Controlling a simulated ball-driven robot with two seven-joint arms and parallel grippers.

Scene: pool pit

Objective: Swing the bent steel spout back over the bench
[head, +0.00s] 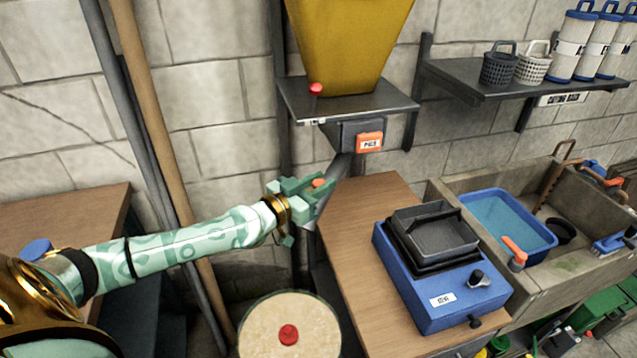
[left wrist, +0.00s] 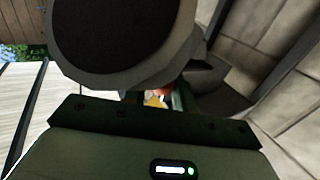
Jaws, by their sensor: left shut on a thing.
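The bent steel spout (head: 338,168) comes down from the grey outlet box under the yellow hopper and slants to the lower left. Its lower part is mostly hidden behind my left gripper (head: 316,192), beside the bench's left edge rather than over the bench top. My left gripper is shut on the spout, with an orange-red knob showing between its fingers. In the left wrist view, a bit of orange shows between the fingers; a large grey round body with a dark face fills the top. The wooden bench (head: 345,215) stands to the right. My right gripper is not in view.
A blue scale (head: 430,300) with a dark pan stands on the bench. A round cream lid (head: 262,330) with a red knob lies below my gripper. Wooden and grey poles lean at the left wall. A stone sink (head: 545,285) is at the right.

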